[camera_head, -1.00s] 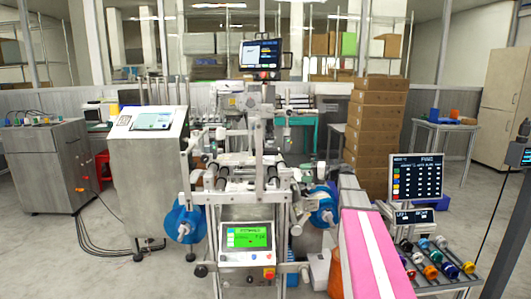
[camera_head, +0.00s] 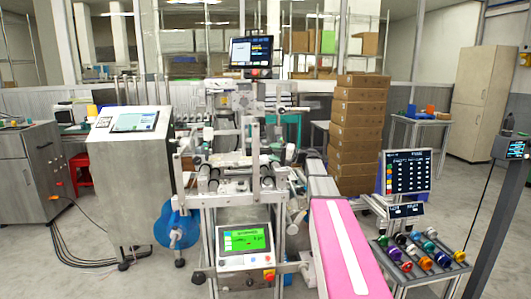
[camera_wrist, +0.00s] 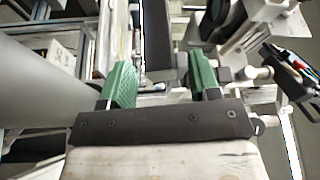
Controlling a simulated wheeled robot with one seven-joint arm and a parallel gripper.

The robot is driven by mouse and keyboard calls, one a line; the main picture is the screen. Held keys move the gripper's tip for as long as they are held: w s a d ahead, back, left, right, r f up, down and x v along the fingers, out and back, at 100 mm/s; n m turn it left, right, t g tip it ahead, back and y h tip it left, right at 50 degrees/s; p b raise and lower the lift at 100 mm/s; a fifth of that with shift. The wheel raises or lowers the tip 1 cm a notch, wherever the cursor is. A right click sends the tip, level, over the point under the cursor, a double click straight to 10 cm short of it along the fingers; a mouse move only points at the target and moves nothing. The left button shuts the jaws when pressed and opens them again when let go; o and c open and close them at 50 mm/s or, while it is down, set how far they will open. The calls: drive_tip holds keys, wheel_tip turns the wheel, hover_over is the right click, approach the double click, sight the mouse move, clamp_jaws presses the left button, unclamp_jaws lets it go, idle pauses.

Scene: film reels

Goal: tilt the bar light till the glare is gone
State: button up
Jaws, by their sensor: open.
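My gripper (camera_wrist: 162,82) shows in the wrist view with its two green fingers apart and nothing seen held between them. Grey and dark machine parts lie beyond the fingers. The machine (camera_head: 240,170) stands in the middle of the head view, with rollers on top, a blue reel (camera_head: 177,228) at its lower left and a green-lit panel (camera_head: 246,239) low on its front. I cannot single out the bar light or any glare in either view. My gripper is not clearly seen in the head view.
A pink conveyor belt (camera_head: 327,232) runs forward at the right of the machine. Right of it are a rack of coloured spools (camera_head: 445,260) and a dark display (camera_head: 407,171). Stacked boxes (camera_head: 357,125) stand behind. A steel console (camera_head: 135,185) stands left, with cables on the floor.

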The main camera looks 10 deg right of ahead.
sight(266, 150)
drive_tip(key=shift+x, duration=2)
drive_tip(key=c, duration=0.9)
drive_tip(key=shift+n+y, duration=0.3)
drive_tip(key=shift+n, duration=0.4)
drive_tip(key=o, duration=0.9)
